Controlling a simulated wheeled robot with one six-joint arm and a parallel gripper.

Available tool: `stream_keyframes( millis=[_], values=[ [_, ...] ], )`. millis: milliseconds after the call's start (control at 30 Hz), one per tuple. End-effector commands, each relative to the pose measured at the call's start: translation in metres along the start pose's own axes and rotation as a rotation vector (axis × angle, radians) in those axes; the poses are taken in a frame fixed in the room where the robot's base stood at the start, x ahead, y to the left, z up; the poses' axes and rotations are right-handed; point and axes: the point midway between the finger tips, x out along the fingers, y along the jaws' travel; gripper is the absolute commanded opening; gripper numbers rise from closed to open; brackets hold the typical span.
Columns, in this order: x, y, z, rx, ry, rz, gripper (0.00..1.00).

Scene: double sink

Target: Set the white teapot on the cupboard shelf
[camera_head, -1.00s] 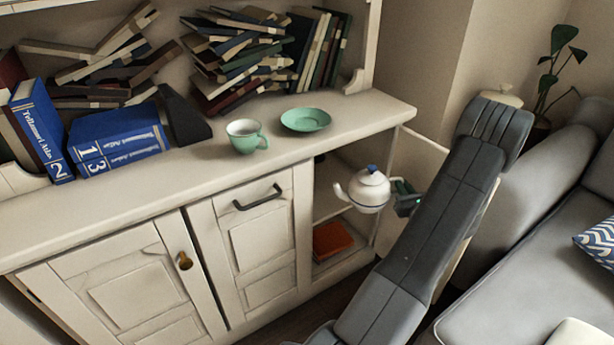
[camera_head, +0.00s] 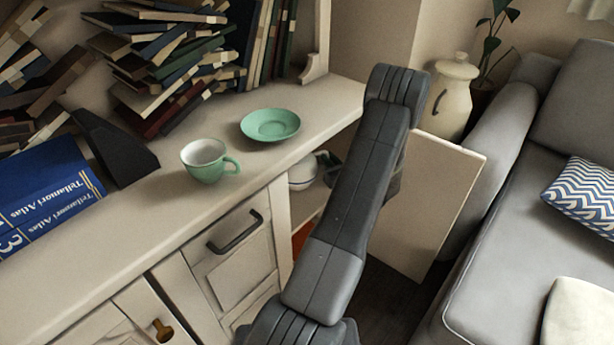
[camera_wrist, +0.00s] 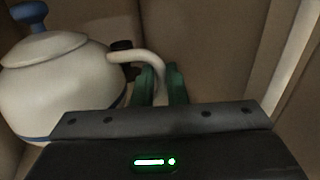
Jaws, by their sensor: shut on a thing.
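The white teapot (camera_head: 303,175) shows in the head view inside the open cupboard, below the counter. The cupboard's front post and the counter edge hide part of it. In the wrist view the teapot (camera_wrist: 55,85) fills the left side, upright, with its blue lid knob and a blue line low on the body. My gripper (camera_wrist: 160,80) has its green fingers shut on the teapot's handle. In the head view my gripper (camera_head: 329,163) is mostly hidden behind my arm. The cupboard shelf (camera_head: 306,209) shows just below the teapot; I cannot tell if they touch.
The cupboard door (camera_head: 430,205) stands open to the right of my arm. A green cup (camera_head: 207,160) and green saucer (camera_head: 270,125) stand on the counter above. An orange-red thing (camera_head: 300,238) lies lower in the cupboard. A grey sofa (camera_head: 520,190) is at the right.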

Motion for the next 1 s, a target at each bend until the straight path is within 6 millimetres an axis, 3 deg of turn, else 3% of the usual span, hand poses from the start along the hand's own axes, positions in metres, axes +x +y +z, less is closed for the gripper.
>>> stream_keyframes(
  millis=[100, 333, 567, 1000],
  values=[
    [0.000, 0.000, -0.021, 0.002, -0.003, -0.001, 0.00],
    [0.000, 0.000, -0.036, 0.002, -0.004, -0.001, 0.00],
    [0.000, 0.000, -0.066, 0.001, -0.003, -0.001, 0.00],
    [0.001, 0.000, -0.072, 0.000, -0.004, 0.000, 0.00]
  ],
)
